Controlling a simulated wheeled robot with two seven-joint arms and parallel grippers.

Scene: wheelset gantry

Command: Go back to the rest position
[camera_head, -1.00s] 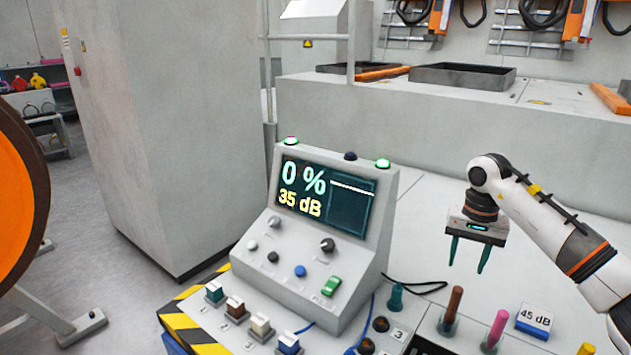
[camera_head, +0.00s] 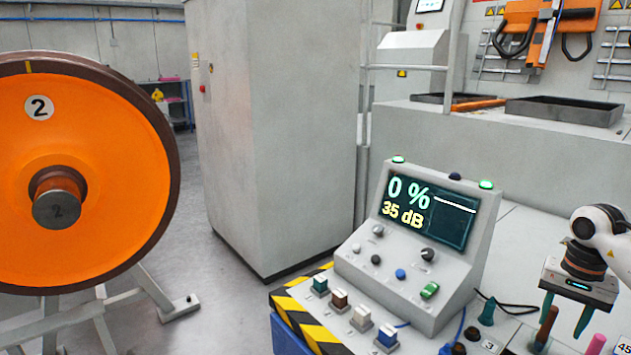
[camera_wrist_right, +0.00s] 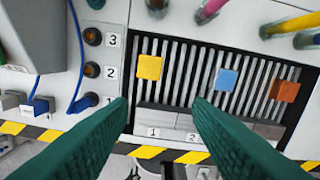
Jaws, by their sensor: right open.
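My right gripper (camera_head: 567,318) is at the right edge of the head view, above the bench beside the grey control console (camera_head: 436,268). Its two green fingers are apart with nothing between them. In the right wrist view the same open fingers (camera_wrist_right: 162,105) point over a slotted black-and-silver rack (camera_wrist_right: 188,88). A yellow block (camera_wrist_right: 150,67), a blue block (camera_wrist_right: 226,80) and a brown block (camera_wrist_right: 284,91) lie on the rack, clear of the fingers. My left gripper is not in view.
The console screen (camera_head: 429,207) reads 0 % and 35 dB. A big orange wheel (camera_head: 85,150) marked 2 stands at left on a grey stand (camera_head: 130,300). A tall grey cabinet (camera_head: 270,140) stands behind. Coloured probes, including a pink one (camera_head: 597,344), stand near the right gripper. The floor between wheel and cabinet is clear.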

